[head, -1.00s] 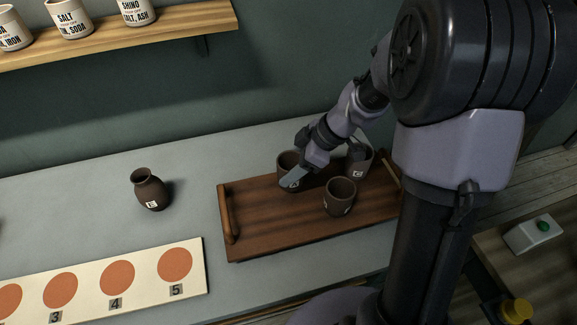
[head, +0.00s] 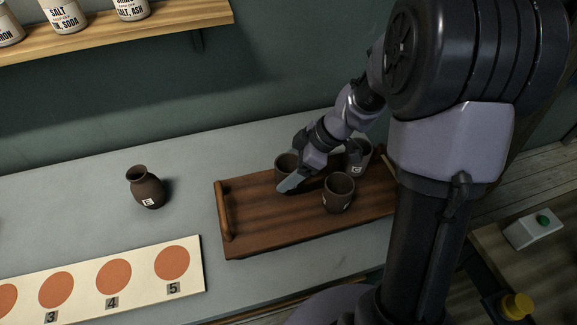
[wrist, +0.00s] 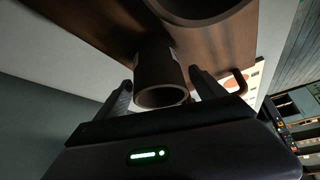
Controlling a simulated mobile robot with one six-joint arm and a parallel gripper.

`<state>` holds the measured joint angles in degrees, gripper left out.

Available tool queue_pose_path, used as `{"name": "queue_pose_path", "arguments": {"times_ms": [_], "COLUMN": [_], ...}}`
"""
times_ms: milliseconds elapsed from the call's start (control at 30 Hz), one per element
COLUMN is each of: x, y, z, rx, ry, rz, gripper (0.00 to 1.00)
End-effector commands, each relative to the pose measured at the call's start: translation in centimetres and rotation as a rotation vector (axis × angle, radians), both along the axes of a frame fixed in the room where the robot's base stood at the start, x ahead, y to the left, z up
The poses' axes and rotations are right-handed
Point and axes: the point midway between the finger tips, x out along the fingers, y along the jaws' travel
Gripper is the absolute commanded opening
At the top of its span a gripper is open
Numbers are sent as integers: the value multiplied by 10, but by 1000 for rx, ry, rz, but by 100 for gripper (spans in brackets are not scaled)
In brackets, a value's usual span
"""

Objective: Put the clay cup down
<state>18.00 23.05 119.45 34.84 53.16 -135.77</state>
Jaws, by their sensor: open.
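Three dark brown clay cups stand on a wooden tray (head: 255,235). The back-left cup (head: 284,163) is partly hidden by my gripper (head: 290,184). A second cup (head: 339,193) stands nearer the front, and a third (head: 358,157) stands at the back right, partly behind my arm. In the wrist view a cup (wrist: 158,76) stands between the two fingers of my gripper (wrist: 160,86), with a gap visible on each side. The fingers are open. Another cup's rim (wrist: 200,12) shows at the top of the wrist view.
A dark vase (head: 147,188) stands on the grey counter left of the tray. A board with numbered orange circles (head: 140,283) lies at the front left. A shelf (head: 120,30) with labelled jars hangs above. Bare counter lies between vase and tray.

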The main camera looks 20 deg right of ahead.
Motion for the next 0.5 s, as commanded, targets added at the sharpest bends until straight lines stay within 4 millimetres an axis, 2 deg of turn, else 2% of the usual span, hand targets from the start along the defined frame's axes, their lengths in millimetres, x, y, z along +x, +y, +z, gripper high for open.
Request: {"name": "queue_pose_path", "arguments": {"times_ms": [100,300,500], "x": [-5,-18,-26], "y": [-17,-44,-57], "z": [32,79,102], "rx": [-3,-2,-3], "ry": [-6,-4,1], "rz": [-4,-4,-9], "gripper": [80,80,80]}}
